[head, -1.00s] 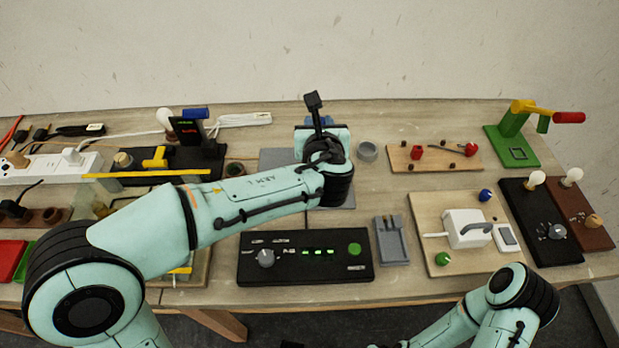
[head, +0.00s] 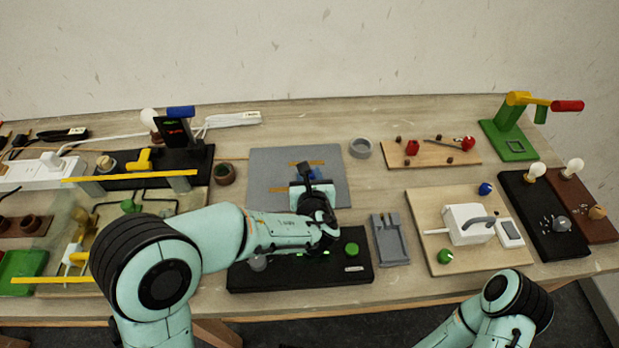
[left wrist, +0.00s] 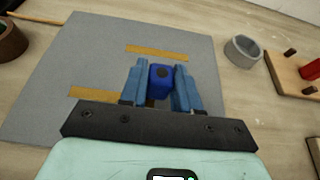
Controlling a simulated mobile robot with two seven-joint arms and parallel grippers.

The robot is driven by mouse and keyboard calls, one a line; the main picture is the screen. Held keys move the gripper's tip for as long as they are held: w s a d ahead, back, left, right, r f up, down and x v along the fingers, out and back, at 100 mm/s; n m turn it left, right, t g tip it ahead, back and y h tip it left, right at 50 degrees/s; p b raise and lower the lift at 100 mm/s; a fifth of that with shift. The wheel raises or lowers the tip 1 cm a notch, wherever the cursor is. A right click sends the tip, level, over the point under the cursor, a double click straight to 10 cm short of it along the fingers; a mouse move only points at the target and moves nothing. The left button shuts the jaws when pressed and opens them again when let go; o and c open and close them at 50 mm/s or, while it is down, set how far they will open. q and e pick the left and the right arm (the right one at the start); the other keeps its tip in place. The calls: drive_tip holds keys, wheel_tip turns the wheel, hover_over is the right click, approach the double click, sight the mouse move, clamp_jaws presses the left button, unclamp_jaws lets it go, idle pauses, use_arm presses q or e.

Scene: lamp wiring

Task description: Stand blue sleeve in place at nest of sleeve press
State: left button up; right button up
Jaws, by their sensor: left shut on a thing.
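The blue sleeve (left wrist: 161,80) is between the two blue fingers of my left gripper (left wrist: 162,88) in the left wrist view. The gripper is shut on it above the grey mat. In the head view my left gripper (head: 308,184) is over the front part of the mat, and its own wrist mostly hides the sleeve. A green press (head: 510,136) with a yellow arm and red handle stands at the back right, far from the gripper. A square dark-edged spot (head: 516,146) shows on its base. My right gripper is out of view; only part of its arm shows.
The grey mat (head: 268,160) has two tan strips. A grey ring (head: 360,148) and a wooden board (head: 440,153) lie between mat and press. A black control box (head: 340,272), grey holder (head: 390,240) and board with a white device (head: 466,224) stand in front.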

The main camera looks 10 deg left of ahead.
use_arm(q)
drive_tip(key=shift+f, duration=0.15)
drive_tip(key=o, duration=0.6)
drive_tip(key=shift+f, duration=0.15)
drive_tip(key=o, duration=0.4)
drive_tip(key=shift+r, duration=0.2)
